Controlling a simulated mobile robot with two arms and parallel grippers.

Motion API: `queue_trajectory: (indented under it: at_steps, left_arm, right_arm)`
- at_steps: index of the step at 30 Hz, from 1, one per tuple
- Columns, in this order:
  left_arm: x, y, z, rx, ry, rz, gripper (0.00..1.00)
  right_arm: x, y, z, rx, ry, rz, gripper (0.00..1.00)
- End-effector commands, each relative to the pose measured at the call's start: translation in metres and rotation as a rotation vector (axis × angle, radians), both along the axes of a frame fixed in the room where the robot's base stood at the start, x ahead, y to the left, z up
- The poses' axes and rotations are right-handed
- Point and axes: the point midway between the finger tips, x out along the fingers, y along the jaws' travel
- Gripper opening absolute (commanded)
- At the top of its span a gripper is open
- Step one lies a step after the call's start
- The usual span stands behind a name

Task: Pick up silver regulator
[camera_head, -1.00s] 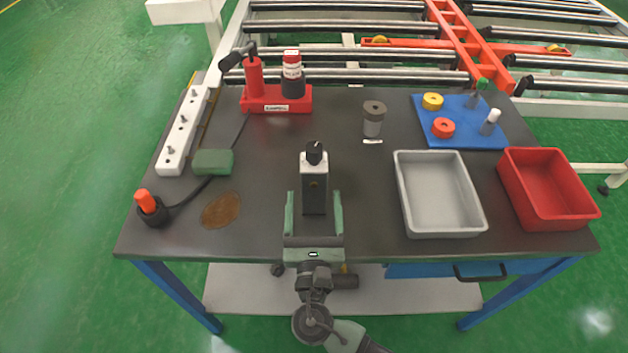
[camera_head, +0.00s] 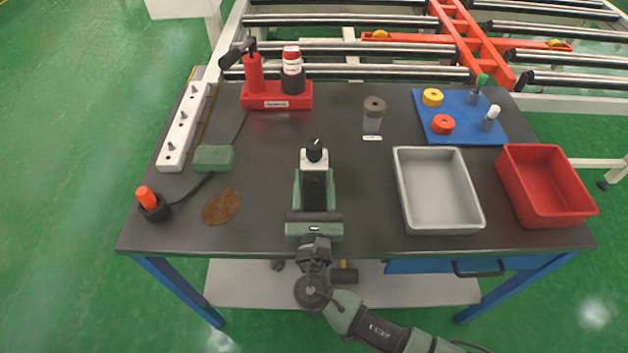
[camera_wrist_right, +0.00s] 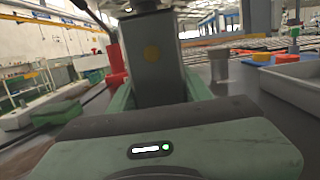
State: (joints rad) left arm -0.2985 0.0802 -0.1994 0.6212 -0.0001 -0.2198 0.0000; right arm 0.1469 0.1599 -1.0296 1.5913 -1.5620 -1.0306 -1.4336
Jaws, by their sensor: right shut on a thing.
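The silver regulator (camera_head: 315,161) stands upright at the front middle of the dark table, a silver and dark box with a black knob on top. My right gripper (camera_head: 314,190) reaches in from the front edge and is shut on the regulator, one green finger on each side. In the right wrist view the regulator (camera_wrist_right: 152,60) rises between the green fingers, its top cut off by the frame. The regulator's lower part is hidden behind the gripper body. My left gripper is not in view.
A grey tray (camera_head: 402,195) and a red bin (camera_head: 508,185) stand to the right. A blue mat (camera_head: 460,132) with small parts lies behind them. A grey cylinder (camera_head: 373,115), a red stand (camera_head: 262,97), a green box (camera_head: 213,158) and a white strip (camera_head: 181,130) stand around.

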Motion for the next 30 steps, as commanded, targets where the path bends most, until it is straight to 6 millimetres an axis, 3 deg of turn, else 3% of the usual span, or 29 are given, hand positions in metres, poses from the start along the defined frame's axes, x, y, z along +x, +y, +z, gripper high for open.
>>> queue_trajectory:
  at_steps: [8, 14, 24, 30]
  left_arm:
    - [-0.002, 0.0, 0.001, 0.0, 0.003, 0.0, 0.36]
    - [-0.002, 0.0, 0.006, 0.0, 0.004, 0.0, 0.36]
    - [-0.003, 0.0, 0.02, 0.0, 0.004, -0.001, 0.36]
    - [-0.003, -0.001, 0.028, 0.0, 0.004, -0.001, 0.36]
  right_arm:
    - [0.0, 0.0, 0.008, 0.003, -0.005, -0.001, 0.0]
    - [0.0, 0.0, 0.034, 0.006, -0.007, -0.001, 0.0]
    - [0.0, 0.0, 0.125, 0.009, -0.009, 0.001, 0.0]
    - [0.0, 0.0, 0.17, 0.007, -0.009, 0.001, 0.0]
